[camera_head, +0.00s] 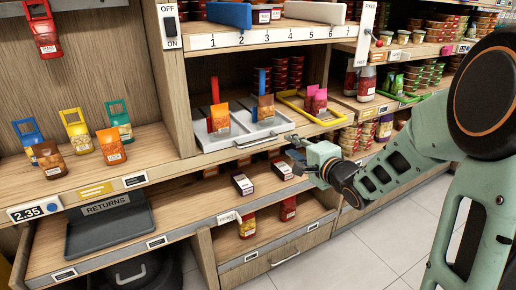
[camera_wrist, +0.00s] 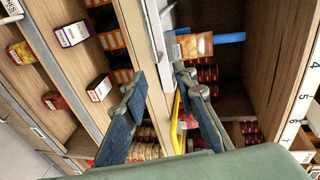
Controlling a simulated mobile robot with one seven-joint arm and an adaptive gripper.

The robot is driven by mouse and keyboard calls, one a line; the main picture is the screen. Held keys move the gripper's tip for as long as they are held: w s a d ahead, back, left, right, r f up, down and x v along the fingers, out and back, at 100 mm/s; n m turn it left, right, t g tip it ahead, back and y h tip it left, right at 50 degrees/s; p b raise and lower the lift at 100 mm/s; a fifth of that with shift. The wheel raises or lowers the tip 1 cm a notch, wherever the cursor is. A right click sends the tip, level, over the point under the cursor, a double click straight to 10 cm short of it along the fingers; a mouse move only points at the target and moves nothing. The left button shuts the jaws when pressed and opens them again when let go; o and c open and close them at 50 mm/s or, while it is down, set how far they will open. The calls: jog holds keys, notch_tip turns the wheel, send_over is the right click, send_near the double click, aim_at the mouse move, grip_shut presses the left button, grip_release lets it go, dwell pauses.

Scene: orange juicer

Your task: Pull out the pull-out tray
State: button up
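The pull-out tray (camera_head: 207,143) is a light grey-white tray with two sections, a red and a blue divider and orange and brown packets in it. It sits in the middle shelf bay, with a bar handle (camera_head: 263,145) on its front. My gripper (camera_head: 293,150) is just right of the handle, in front of the shelf edge. In the wrist view my gripper (camera_wrist: 158,76) is open, its two fingers apart with the shelf edge showing between them. Part of the tray (camera_wrist: 169,18) shows at the top there. I cannot tell whether a finger touches anything.
A yellow-framed tray (camera_head: 337,122) with pink packets stands right of the pull-out tray. Below are small boxes (camera_head: 242,184) and a drawer handle (camera_head: 285,258). A grey returns tray (camera_head: 108,230) lies lower left. The tiled floor (camera_head: 385,235) in front is clear.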

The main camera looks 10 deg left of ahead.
jog(key=y, duration=0.1)
send_near(261, 143)
jog(key=shift+g, duration=0.3)
jog(key=shift+r+b+x, duration=0.1)
jog(key=shift+b+x, duration=0.8)
jog(key=shift+x, duration=1.8)
jog(key=shift+r+b+x, duration=0.15)
jog(key=shift+b+x, duration=0.75)
jog(key=shift+x, duration=1.8)
jog(key=shift+d, duration=0.1)
grip_shut()
